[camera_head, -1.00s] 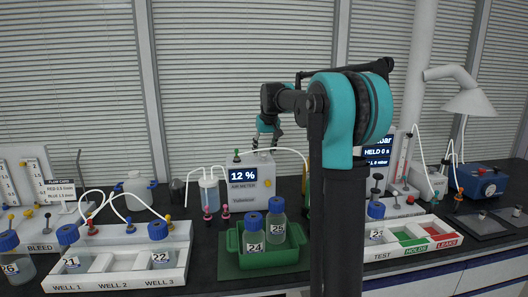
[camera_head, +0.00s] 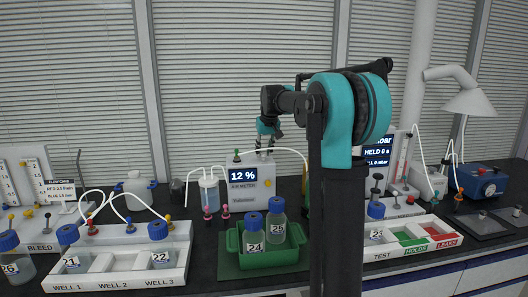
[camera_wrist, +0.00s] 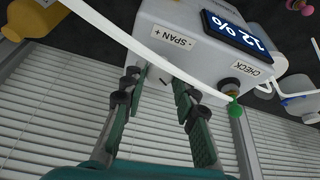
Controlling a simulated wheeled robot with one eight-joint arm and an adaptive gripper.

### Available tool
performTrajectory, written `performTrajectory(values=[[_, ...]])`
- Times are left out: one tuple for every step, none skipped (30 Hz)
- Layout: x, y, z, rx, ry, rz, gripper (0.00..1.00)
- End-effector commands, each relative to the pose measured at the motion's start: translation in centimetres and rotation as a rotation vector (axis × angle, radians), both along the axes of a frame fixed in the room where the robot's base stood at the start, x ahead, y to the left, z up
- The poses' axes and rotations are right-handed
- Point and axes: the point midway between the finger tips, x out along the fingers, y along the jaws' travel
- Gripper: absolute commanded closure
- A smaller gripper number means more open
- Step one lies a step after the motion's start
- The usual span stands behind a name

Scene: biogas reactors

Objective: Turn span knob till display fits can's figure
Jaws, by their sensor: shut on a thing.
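The white air meter box (camera_head: 250,188) stands at the back of the bench, and its display (camera_head: 242,175) reads 12 %. In the wrist view the display (camera_wrist: 234,30) reads 12 % too, upside down, beside a SPAN label (camera_wrist: 172,37) with plus and minus marks. My gripper (camera_wrist: 156,80) is at the box's top edge by that label, with its fingers closed around the span knob, which they mostly hide. My gripper (camera_head: 265,143) reaches down to the box from above. A yellow can (camera_wrist: 28,18) shows beside the box; its figure cannot be read.
A CHECK knob with a green-tipped piece (camera_wrist: 234,104) sits near the fingers, and a white tube (camera_wrist: 140,48) crosses close to them. A green tray (camera_head: 235,240) with bottles 24 and 25 stands in front of the meter. A white well rack (camera_head: 110,283) is at left.

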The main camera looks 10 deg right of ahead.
Motion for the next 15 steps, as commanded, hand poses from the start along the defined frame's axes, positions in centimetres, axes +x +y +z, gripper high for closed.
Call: performTrajectory(values=[[0.00,-0.05,0.01,0.000,0.000,0.009,1.00],[0.01,-0.07,0.01,0.000,0.000,0.016,1.00],[0.02,-0.11,0.01,0.000,0.000,0.029,1.00],[0.03,-0.14,0.01,-0.001,0.000,0.041,1.00],[0.03,-0.15,0.01,0.001,0.000,0.053,1.00],[0.04,-0.18,0.02,0.001,0.000,0.074,1.00],[0.05,-0.21,0.02,0.000,0.000,0.092,1.00],[0.05,-0.21,0.01,0.000,0.000,0.112,1.00],[0.06,-0.21,0.01,0.001,0.000,0.140,1.00],[0.07,-0.24,0.01,0.000,0.000,0.162,1.00],[0.08,-0.27,0.00,0.001,0.000,0.186,1.00],[0.08,-0.31,0.00,0.001,0.000,0.220,1.00],[0.11,-0.37,0.00,0.000,0.000,0.247,1.00],[0.15,-0.38,0.00,0.001,0.000,0.274,1.00],[0.18,-0.42,0.00,0.001,0.000,0.311,1.00]])
